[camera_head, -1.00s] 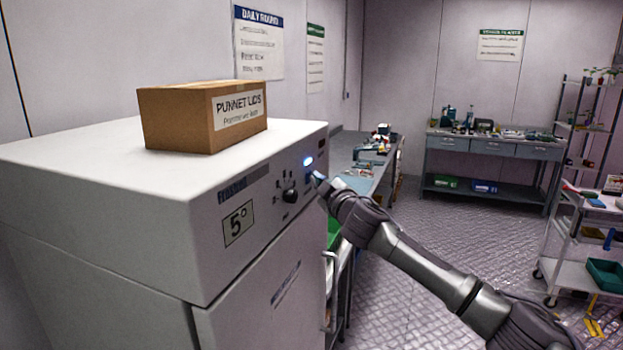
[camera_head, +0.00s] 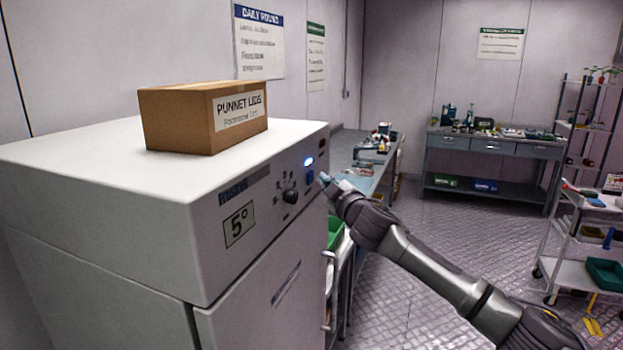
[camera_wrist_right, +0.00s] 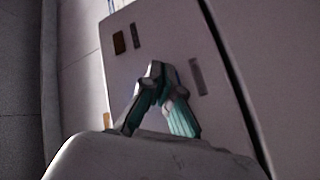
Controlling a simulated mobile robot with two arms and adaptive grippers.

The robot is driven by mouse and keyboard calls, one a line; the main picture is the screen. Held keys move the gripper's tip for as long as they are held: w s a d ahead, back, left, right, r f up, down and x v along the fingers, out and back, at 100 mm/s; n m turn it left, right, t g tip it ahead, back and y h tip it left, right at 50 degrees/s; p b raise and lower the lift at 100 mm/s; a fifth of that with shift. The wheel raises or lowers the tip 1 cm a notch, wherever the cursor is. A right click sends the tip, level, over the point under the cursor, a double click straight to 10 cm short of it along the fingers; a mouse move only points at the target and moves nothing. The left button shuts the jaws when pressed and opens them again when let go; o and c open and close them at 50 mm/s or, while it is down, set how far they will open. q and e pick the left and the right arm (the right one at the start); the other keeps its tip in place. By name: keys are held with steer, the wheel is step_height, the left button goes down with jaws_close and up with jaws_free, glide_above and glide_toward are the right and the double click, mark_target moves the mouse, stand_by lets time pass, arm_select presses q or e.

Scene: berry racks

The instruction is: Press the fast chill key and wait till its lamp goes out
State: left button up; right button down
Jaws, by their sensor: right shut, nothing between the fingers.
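The white chiller (camera_head: 70,165) fills the left of the head view. Its front panel has a 5° display (camera_head: 238,224), a black dial (camera_head: 290,196) and a blue key (camera_head: 309,176). Just above the key, a lamp (camera_head: 308,161) glows blue. My right gripper (camera_head: 323,178) is shut and empty, just to the right of the key, with a small gap between them. In the wrist view the closed fingertips (camera_wrist_right: 155,68) are in front of a pale panel with small dark rectangles; the lit lamp cannot be made out there. My left gripper is not in view.
A cardboard box of punnet lids (camera_head: 205,118) sits on the chiller. A bench (camera_head: 385,175) runs along the wall behind my right gripper. A grey workbench (camera_head: 490,145) stands at the back, and a trolley (camera_head: 570,275) at the right. The floor between is open.

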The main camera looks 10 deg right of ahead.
steer(key=s+d, duration=0.1)
steer(key=d, duration=0.1)
steer(key=s+d+p, duration=0.1)
steer(key=d, duration=0.1)
steer(key=shift+s, duration=0.4)
stand_by(0.4)
